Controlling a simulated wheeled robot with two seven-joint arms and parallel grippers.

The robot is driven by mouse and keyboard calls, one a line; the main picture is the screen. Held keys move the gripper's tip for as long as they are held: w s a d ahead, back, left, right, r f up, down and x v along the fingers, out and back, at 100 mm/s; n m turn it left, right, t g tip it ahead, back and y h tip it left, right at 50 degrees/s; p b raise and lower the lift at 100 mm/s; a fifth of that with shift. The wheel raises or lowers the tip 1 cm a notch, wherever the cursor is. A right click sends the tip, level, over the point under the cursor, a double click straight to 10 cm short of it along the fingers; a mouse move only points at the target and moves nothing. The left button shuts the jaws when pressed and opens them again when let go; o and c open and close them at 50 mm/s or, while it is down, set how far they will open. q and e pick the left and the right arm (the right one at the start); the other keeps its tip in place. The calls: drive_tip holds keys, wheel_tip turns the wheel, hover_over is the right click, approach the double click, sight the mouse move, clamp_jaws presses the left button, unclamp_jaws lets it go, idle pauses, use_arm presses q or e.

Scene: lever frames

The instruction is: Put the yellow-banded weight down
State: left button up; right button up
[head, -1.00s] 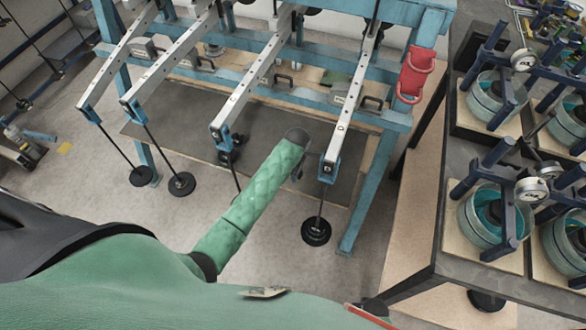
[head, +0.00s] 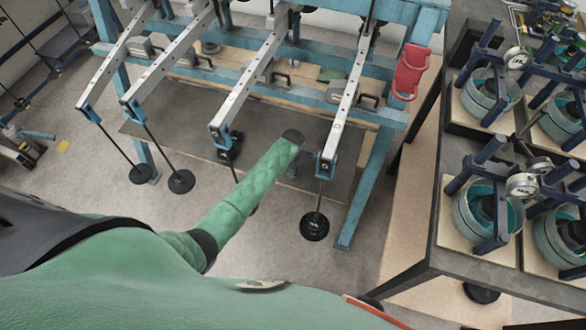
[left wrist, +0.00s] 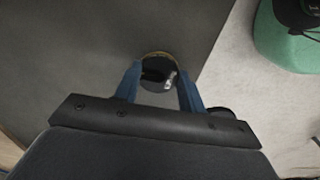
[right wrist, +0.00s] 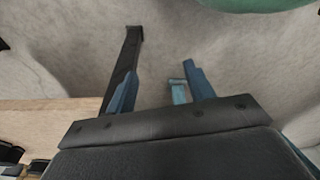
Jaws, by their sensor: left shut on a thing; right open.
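The yellow-banded weight (left wrist: 158,58) shows in the left wrist view as a dark round piece with a yellow rim and a shiny part. It sits between the two blue fingers of my left gripper (left wrist: 159,84), which is shut on it. Behind it is the dark grey mat (left wrist: 70,50); I cannot tell whether the weight touches the mat. In the head view my green left forearm hides most of this gripper and the weight. My right gripper (right wrist: 161,88) is open and empty above the concrete floor; it is not visible in the head view.
The blue lever frame (head: 365,210) carries several grey levers with hanging black discs, such as the rightmost stack (head: 314,227). A bench (head: 432,235) with blue-green pots stands at right. The right wrist view shows a dark bar (right wrist: 124,65) and a light-blue piece (right wrist: 178,92).

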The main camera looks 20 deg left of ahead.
use_arm(q)
drive_tip(key=shift+f, duration=0.15)
drive_tip(key=o, duration=1.2)
drive_tip(key=shift+r, duration=0.55)
wheel_tip(320, 180, up, 11)
drive_tip(key=b, duration=0.2)
drive_tip(key=s+f+m, duration=0.9)
drive_tip(key=s+f, duration=0.7)
drive_tip(key=s, duration=0.1)
drive_tip(key=s+f+m, duration=0.3)
drive_tip(key=s, duration=0.4)
drive_tip(key=s+d+f+m+t, duration=0.1)
drive_tip(key=s+f+m, duration=0.3)
drive_tip(key=s, duration=0.4)
drive_tip(key=s+f+m, duration=0.3)
drive_tip(key=s+f, duration=0.1)
drive_tip(key=s, duration=0.3)
drive_tip(key=shift+s+d+f+m+h, duration=0.1)
drive_tip(key=shift+s+d+m+h, duration=0.2)
drive_tip(key=shift+s+m, duration=0.1)
use_arm(e)
drive_tip(key=r, duration=0.1)
drive_tip(key=a+r, duration=0.1)
drive_tip(key=r, duration=0.1)
drive_tip(key=w+r, duration=0.1)
drive_tip(key=shift+a+r, duration=0.15)
drive_tip(key=shift+r, duration=0.2)
